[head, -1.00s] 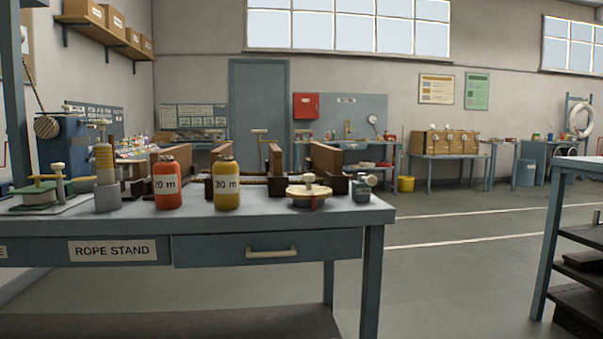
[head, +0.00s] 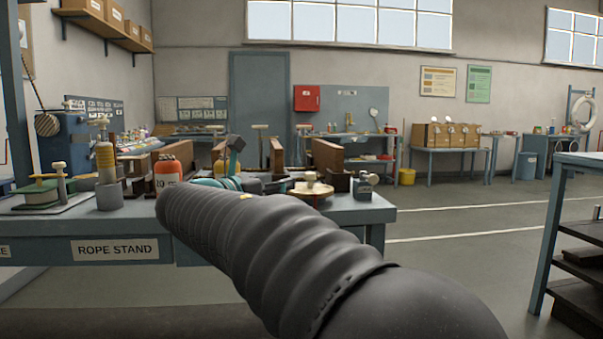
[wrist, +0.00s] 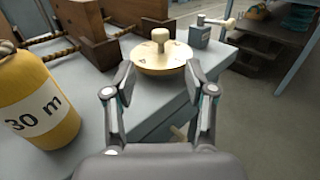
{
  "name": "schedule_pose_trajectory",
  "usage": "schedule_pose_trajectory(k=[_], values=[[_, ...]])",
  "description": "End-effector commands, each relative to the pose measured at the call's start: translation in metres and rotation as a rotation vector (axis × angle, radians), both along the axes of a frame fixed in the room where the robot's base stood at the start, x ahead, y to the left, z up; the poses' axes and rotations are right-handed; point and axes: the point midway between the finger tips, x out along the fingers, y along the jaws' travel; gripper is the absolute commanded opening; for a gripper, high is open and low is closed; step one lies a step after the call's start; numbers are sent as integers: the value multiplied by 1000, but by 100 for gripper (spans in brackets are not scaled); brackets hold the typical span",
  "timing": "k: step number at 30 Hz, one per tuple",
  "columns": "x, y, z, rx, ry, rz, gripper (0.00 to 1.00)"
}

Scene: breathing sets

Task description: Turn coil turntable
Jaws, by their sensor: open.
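The coil turntable is a round, pale wooden disc (head: 311,190) with a light upright knob, near the right end of the rope stand bench. In the wrist view the turntable (wrist: 160,62) lies just beyond my gripper (wrist: 160,82), with its knob (wrist: 161,37) standing up from the disc. My gripper is open and empty, its two fingers apart in front of the disc's near side. I cannot tell whether a fingertip touches the disc. In the head view my arm covers part of the bench, and the fingers are hard to make out.
A yellow 30 m bottle (wrist: 38,105) stands left of my gripper, with an orange 20 m bottle (head: 168,172) farther left. A small grey device with a knob (head: 365,186) stands right of the turntable. Wooden uprights with rope (head: 326,157) stand behind. The rope stand bench (head: 100,247) ends at the right.

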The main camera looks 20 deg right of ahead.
Motion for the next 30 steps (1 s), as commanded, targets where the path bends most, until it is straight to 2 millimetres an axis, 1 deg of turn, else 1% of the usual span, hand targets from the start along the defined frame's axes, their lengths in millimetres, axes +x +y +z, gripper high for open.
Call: schedule_pose_trajectory(k=[5, 15, 21, 25, 30], values=[[10, -16, 0, -8, 5, -4, 55], [41, -70, 0, -5, 3, -5, 55], [58, -98, 0, -4, 3, -3, 55], [65, -109, 1, -5, 2, -2, 55], [70, -116, 0, -4, 2, 0, 55]])
